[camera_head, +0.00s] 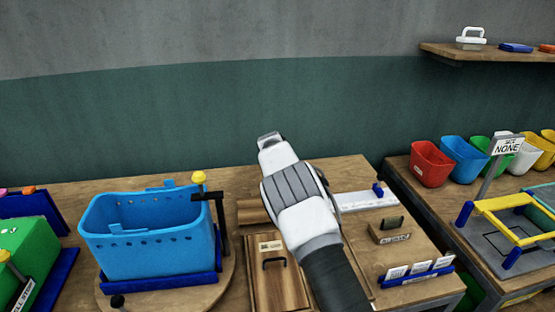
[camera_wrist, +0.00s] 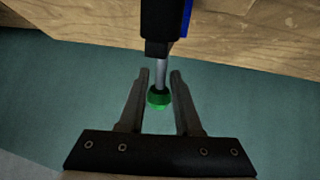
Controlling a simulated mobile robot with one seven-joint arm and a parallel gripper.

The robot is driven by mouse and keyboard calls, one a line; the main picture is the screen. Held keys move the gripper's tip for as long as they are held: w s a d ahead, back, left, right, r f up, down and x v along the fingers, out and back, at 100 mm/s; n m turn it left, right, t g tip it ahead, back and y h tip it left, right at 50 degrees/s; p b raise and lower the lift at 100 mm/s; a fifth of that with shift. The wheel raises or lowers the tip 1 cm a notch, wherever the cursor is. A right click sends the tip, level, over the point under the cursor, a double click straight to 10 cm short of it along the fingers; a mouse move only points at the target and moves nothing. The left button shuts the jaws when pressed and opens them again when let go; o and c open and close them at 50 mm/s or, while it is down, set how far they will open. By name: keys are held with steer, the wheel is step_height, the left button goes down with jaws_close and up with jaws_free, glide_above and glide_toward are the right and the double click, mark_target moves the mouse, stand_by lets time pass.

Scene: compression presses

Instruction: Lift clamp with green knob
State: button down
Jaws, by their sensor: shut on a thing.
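The green knob (camera_wrist: 158,98) sits at the end of a thin metal rod in the wrist view. The rod comes out of the black body of the clamp (camera_wrist: 160,28), with a blue part along its right side. My gripper (camera_wrist: 160,73) is shut on the clamp, its dark fingers on either side of the rod and knob. The exact contact is hard to make out. In the head view my arm covers the middle of the bench, and neither the gripper's fingers nor the green knob can be seen there.
A blue perforated bin (camera_head: 150,245) stands left on a round board, beside a black post clamp with a yellow knob (camera_head: 199,178). A wooden handled box (camera_head: 278,275) is close to my arm. Coloured bins, such as the red one (camera_head: 430,165), line the right table. A shelf (camera_head: 480,52) hangs above.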

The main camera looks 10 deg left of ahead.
steer(key=shift+w+r, duration=0.15)
steer(key=shift+w, duration=0.1)
stand_by(0.3)
steer(key=c, duration=0.9)
jaws_free()
steer(key=shift+s, duration=0.1)
steer(key=b+v, duration=0.1)
steer(key=v, duration=1.6)
steer(key=shift+r+b, duration=0.3)
steer(key=shift+b, duration=0.1)
